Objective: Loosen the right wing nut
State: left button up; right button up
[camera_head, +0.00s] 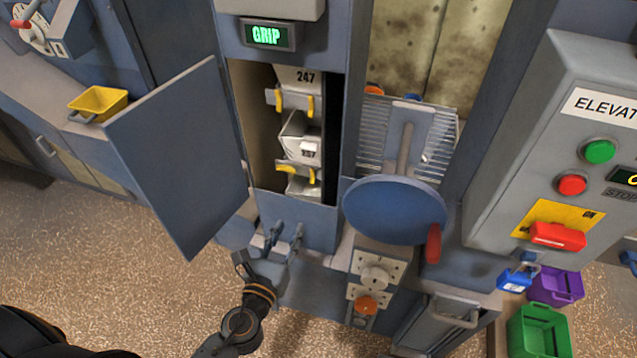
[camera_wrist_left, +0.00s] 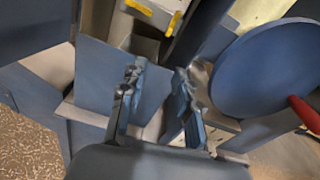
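Yellow wing nuts show on the pale buckets inside the open cabinet. On the upper bucket (camera_head: 298,76), marked 247, the right wing nut (camera_head: 311,105) and left wing nut (camera_head: 279,100) stand upright. A lower bucket (camera_head: 300,136) hangs beneath, with more yellow pieces under it. In the left wrist view, a yellow wing nut (camera_wrist_left: 174,22) shows near the top, past the fingertips. My left gripper (camera_head: 285,234) is open and empty, in front of the panel below the opening, lower than the wing nuts and apart from them. My right gripper is out of view.
The cabinet door (camera_head: 178,160) stands open on the left. A blue round disc (camera_head: 394,210) with a red handle (camera_head: 433,243) sits right of the opening. A control panel (camera_head: 545,150) stands at right. A lit sign (camera_head: 268,34) above reads GRIP.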

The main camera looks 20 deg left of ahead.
pick_arm(q)
notch_tip(320, 180, up, 4)
jog(key=m+t, duration=0.1)
jog(key=m, duration=0.1)
jog(key=p, duration=0.2)
send_near(312, 173)
jog(key=w+p, duration=0.1)
jog(key=w, duration=0.6)
jog(key=shift+w+r, duration=0.1)
jog(key=shift+w, duration=0.6)
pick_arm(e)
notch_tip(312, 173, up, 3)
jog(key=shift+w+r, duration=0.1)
pick_arm(q)
grip_shut()
